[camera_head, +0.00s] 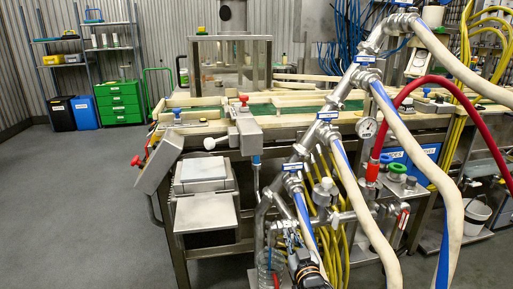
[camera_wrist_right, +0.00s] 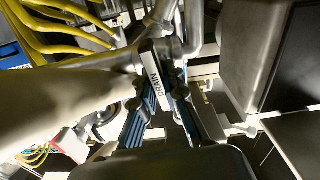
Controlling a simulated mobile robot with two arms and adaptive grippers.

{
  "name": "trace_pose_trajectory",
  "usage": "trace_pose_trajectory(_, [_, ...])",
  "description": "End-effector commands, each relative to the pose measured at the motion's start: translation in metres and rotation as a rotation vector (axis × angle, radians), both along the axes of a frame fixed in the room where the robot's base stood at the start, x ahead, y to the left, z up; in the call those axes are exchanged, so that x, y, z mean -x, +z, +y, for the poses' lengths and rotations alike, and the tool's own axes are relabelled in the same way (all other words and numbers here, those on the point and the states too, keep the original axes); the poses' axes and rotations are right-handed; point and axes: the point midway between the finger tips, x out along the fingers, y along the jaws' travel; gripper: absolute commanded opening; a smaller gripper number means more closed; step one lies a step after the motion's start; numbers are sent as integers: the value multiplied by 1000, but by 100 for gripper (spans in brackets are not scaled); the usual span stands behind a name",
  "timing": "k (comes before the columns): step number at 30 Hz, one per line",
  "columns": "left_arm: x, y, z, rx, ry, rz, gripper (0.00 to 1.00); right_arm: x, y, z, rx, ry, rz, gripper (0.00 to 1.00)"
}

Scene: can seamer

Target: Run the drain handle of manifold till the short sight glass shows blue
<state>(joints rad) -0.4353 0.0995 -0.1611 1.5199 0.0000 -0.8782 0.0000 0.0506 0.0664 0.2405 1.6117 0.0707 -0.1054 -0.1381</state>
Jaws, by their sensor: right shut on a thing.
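The manifold (camera_head: 343,92) is a steel pipe running diagonally down from the upper right, with blue-and-white labelled handles along it. My right gripper (camera_head: 294,243) is low at the manifold's bottom end, partly among pipes and hoses. In the right wrist view, the drain handle (camera_wrist_right: 152,72), a pale bar marked DRAIN, lies between the fingertips of my right gripper (camera_wrist_right: 160,105), which is shut on it. In the head view I cannot make out this handle. A small upright fitting with red and white (camera_head: 403,216) may be a sight glass; I cannot tell its kind. My left gripper is out of view.
Thick cream hoses (camera_head: 385,215) and a red hose (camera_head: 452,92) hang on the right. A pressure gauge (camera_head: 367,127) sits by the manifold. Yellow hoses (camera_head: 333,245) crowd around the right gripper. A steel stand (camera_head: 205,213) is left of it. The floor (camera_head: 75,200) at left is clear.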

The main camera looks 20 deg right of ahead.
Motion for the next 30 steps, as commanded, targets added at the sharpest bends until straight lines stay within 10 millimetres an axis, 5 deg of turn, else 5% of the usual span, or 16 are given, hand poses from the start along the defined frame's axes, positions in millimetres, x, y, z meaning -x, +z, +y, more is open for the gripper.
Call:
trace_pose_trajectory(14, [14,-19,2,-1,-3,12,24,1,-1,-1,-145,-1,-33,0])
trace_pose_trajectory(15, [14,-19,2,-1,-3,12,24,1,-1,-1,-144,-1,-33,13])
trace_pose_trajectory(19, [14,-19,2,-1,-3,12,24,1,-1,-1,-143,-1,-33,37])
trace_pose_trajectory(30, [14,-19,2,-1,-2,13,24,5,-1,0,-141,0,-32,37])
